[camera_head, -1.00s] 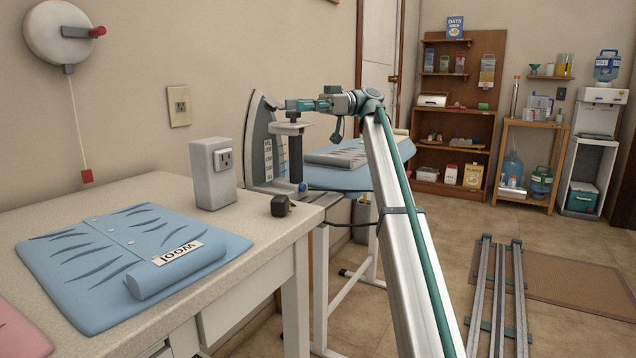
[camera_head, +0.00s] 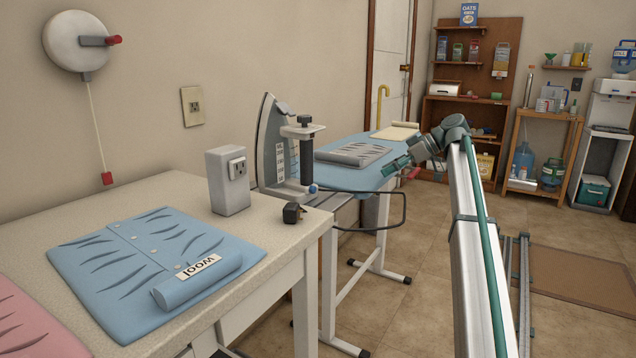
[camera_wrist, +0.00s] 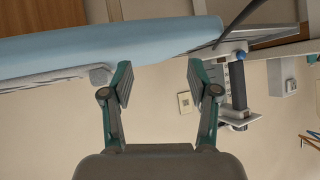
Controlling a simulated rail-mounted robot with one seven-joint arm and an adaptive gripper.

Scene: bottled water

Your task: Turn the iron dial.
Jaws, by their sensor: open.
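In the wrist view my gripper (camera_wrist: 158,74) is open and empty. The iron's handle (camera_wrist: 238,84) and blue knob (camera_wrist: 241,55) show beyond its right finger.
The blue ironing board (camera_head: 350,178) with a folded grey cloth (camera_head: 357,154) lies behind the iron, a wire rail (camera_head: 404,208) at its end. A black plug (camera_head: 292,212), an outlet box (camera_head: 229,182) and a blue wool garment (camera_head: 125,262) are on the table (camera_head: 262,285).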

